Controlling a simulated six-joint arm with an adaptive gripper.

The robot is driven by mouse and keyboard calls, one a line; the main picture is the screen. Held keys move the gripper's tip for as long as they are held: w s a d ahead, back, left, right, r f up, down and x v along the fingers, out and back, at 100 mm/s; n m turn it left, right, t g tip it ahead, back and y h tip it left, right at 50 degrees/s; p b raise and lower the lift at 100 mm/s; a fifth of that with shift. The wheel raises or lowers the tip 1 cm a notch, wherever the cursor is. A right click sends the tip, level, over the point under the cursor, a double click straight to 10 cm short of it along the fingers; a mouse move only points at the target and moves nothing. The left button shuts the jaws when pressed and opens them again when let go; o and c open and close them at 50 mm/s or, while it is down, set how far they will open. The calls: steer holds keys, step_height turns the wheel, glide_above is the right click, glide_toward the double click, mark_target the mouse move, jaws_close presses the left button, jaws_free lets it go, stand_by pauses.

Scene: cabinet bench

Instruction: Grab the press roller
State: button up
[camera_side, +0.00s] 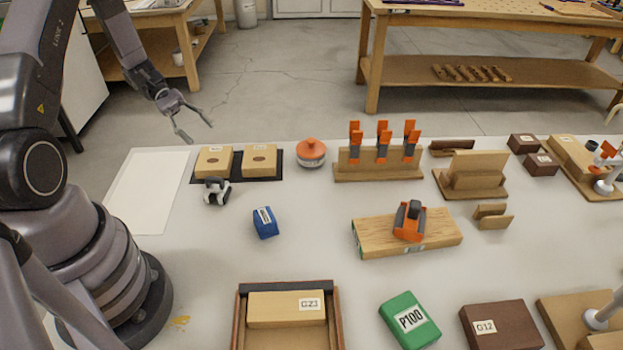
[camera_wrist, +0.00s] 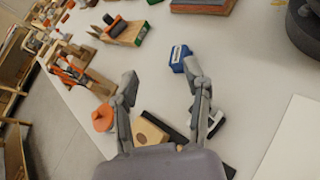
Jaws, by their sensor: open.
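A small black-and-white item (camera_side: 216,191), which looks like the press roller, lies on the bench in front of two wooden blocks with round holes. Its details are too small to be sure. In the wrist view it seems to show partly behind my right-hand finger (camera_wrist: 216,119). My gripper (camera_side: 200,132) is open and empty, raised above the far left edge of the bench, apart from the item. In the wrist view my gripper (camera_wrist: 160,68) has its fingers spread wide, with nothing between them.
A blue block (camera_side: 265,222) lies nearby to the right. Wooden blocks on a dark base (camera_side: 236,161), an orange-lidded round item (camera_side: 311,153) and a clamp rack (camera_side: 378,170) stand behind. An orange tool (camera_side: 409,221) rests on a board. A white sheet (camera_side: 147,190) lies at left.

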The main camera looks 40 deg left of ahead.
mark_target(223, 181)
steer(key=a+f+n+t, duration=0.1)
steer(key=f+n+t, duration=0.1)
steer(key=f+n, duration=0.1)
steer(key=s+a+f+n+t+h, duration=0.1)
steer(key=f+n+t, duration=0.2)
steer(key=f, duration=0.3)
steer(key=s+a+f+n+t, duration=0.1)
steer(key=f+n+t, duration=0.1)
steer(key=f, duration=0.3)
steer(key=shift+a+n+t+h, duration=0.3)
steer(key=shift+n+t, duration=0.1)
steer(key=shift+t, duration=0.3)
steer(key=shift+f+t, duration=0.3)
steer(key=shift+n, duration=0.3)
steer(key=x, duration=0.7)
steer(key=shift+d, duration=0.25)
jaws_close()
